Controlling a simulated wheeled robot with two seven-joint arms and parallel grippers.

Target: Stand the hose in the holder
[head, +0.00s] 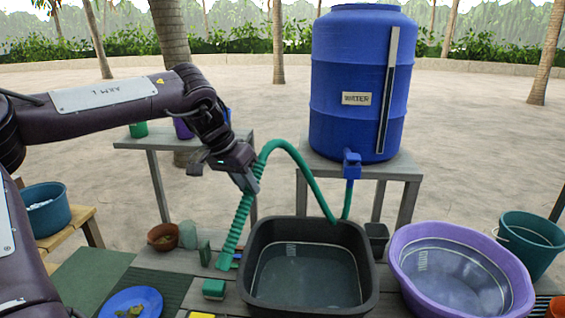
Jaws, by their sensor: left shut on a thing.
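The green hose (299,160) runs from the tap of the blue water barrel (345,85), arches up and comes down to my left gripper (247,184). My left gripper is shut on the hose near the top of its ribbed end part (236,222). That ribbed part hangs below the gripper, tilted, its lower end down and to the left, beside the dark basin. I cannot tell whether its tip touches the table. A small dark square pot (376,238) stands right of the basin; it may be the holder, but I cannot be sure. My right gripper does not show.
A dark basin (262,236) with water sits in the middle. A purple tub (520,287) and a teal bucket (530,243) stand to the right. A blue plate (125,300), a green sponge (213,289) and a brown bowl (163,236) lie to the left.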

